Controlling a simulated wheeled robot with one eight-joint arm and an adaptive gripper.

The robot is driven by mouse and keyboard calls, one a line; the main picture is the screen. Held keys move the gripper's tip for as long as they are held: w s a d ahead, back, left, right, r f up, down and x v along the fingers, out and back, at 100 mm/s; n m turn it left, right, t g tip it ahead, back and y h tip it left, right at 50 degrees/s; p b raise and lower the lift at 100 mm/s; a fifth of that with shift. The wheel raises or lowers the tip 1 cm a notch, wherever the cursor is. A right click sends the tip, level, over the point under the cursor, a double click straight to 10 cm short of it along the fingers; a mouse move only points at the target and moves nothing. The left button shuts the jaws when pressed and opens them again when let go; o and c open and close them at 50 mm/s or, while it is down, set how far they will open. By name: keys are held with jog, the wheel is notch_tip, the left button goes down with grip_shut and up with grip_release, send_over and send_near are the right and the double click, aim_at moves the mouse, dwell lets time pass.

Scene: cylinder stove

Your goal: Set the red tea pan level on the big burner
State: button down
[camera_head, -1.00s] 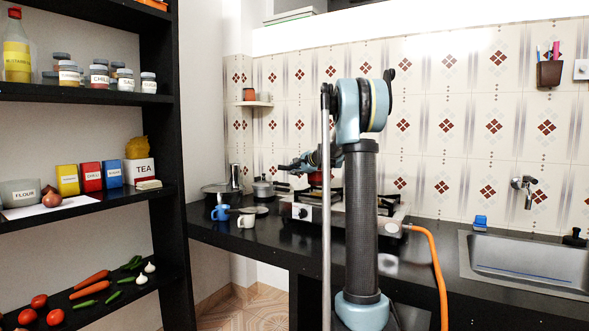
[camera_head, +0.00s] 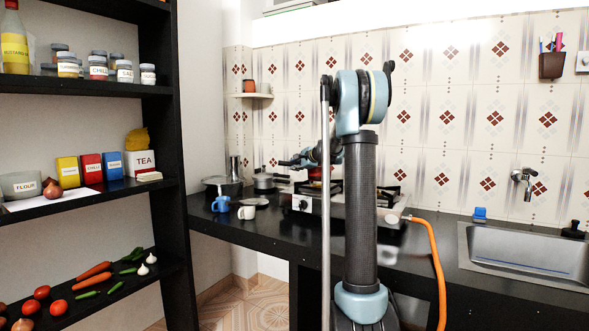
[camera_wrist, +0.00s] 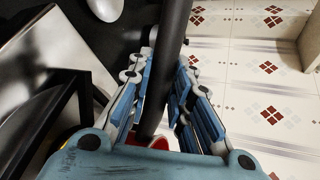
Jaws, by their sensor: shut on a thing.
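In the wrist view my gripper (camera_wrist: 166,78) is shut around a long dark handle (camera_wrist: 176,25) that passes between its blue finger pads. A small patch of the red tea pan (camera_wrist: 160,143) shows at the handle's lower end; the rest of the pan is hidden. In the head view my gripper (camera_head: 303,158) is small and partly behind my arm, above the stove. The silver stove (camera_head: 326,205) has a black knob in front. Black grate bars (camera_wrist: 62,108) show left of my gripper in the wrist view. I cannot tell which burner they belong to.
Dark pots (camera_head: 223,186) stand left of the stove, with a blue mug (camera_head: 221,204) and a white mug (camera_head: 246,212) in front. An orange hose (camera_head: 437,260) runs from the stove's right. The sink (camera_head: 530,250) is at right; a tiled wall stands behind.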

jog(key=shift+f, duration=0.25)
jog(key=c, duration=1.4)
grip_release()
jog(key=shift+o, duration=0.2)
jog(key=shift+s, duration=0.15)
jog(key=v, duration=1.1)
jog(key=s+a+f+n+g, duration=0.1)
jog(key=s+a+f+n, duration=0.1)
jog(key=s, duration=0.5)
jog(key=s+a+f+n+g, duration=0.2)
jog(key=s, duration=0.4)
jog(key=s+d+f+n+g+h, duration=0.1)
jog(key=s+f+n, duration=0.3)
jog(key=s+f, duration=0.5)
jog(key=s+d+f+n+g+h, duration=0.2)
jog(key=s+f, duration=0.7)
jog(key=s, duration=1)
jog(key=s+d+f+n+g+h, duration=0.2)
jog(key=s+f, duration=0.7)
jog(key=s, duration=0.5)
jog(key=n+g+h, duration=0.1)
jog(key=n+h, duration=0.1)
jog(key=n, duration=0.1)
jog(key=shift+n, duration=0.4)
